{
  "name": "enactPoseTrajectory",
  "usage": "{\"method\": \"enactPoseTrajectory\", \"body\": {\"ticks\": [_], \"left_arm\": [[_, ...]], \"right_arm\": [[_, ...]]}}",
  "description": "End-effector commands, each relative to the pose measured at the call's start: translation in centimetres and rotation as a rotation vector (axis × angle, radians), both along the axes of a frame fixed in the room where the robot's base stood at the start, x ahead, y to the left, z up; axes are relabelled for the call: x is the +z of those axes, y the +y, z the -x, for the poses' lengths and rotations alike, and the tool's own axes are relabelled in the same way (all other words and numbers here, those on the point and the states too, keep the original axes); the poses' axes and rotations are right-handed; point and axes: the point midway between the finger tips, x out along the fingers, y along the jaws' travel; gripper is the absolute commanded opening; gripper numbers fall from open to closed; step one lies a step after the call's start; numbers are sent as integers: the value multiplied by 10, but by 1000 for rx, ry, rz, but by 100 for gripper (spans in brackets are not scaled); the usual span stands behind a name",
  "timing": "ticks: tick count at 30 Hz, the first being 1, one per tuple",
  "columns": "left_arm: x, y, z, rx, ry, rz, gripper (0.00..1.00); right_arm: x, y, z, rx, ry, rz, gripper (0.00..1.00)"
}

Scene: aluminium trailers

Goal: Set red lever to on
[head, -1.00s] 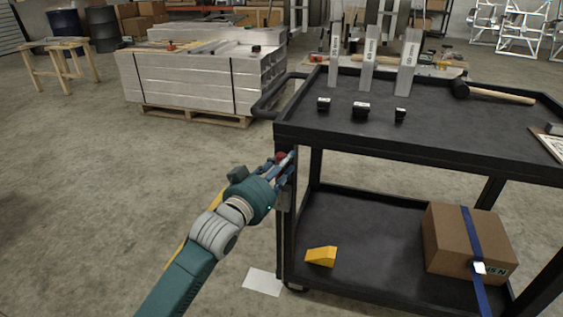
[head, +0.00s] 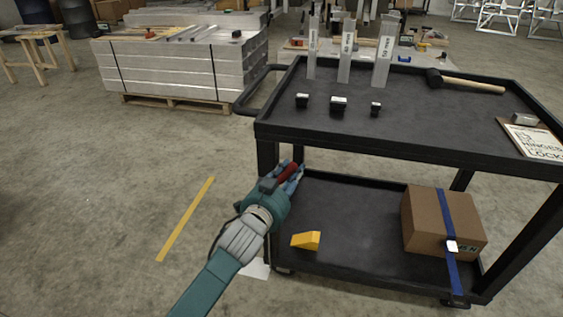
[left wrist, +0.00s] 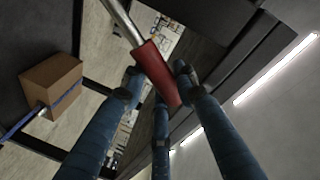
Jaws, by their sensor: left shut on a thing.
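The red lever (left wrist: 154,72) has a red grip on a metal shaft and slants between my left gripper's blue fingers in the left wrist view. In the head view, its red grip (head: 286,173) shows at the cart's near left corner post, below the top shelf. My left gripper (head: 292,178) is shut around this grip; the fingers partly cover it. The lever's base and any on/off marking are hidden or too small to read. My right gripper is in neither current view.
The black cart (head: 360,140) carries a mallet (head: 470,84), upright metal pieces and small black blocks on top. Its lower shelf holds a strapped cardboard box (head: 425,222) and a yellow wedge (head: 306,240). Open floor lies left, with a yellow strip (head: 187,217).

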Motion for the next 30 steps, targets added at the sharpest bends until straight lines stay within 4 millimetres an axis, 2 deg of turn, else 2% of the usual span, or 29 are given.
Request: {"method": "enactPoseTrajectory", "body": {"ticks": [4, 9, 19, 30], "left_arm": [[-12, -17, 5, -2, -41, -130, 0], [-30, -31, 10, -2, -90, -278, 0], [-60, -47, 15, -1, -165, -504, 0], [-74, -52, 17, -1, -203, -613, 0]], "right_arm": [[-19, 0, 6, 2, 13, 1, 40], [-24, 0, 6, 2, 12, 1, 40], [2, 0, -1, 0, -4, -1, 40], [23, 0, -3, -2, -12, -1, 40]]}}
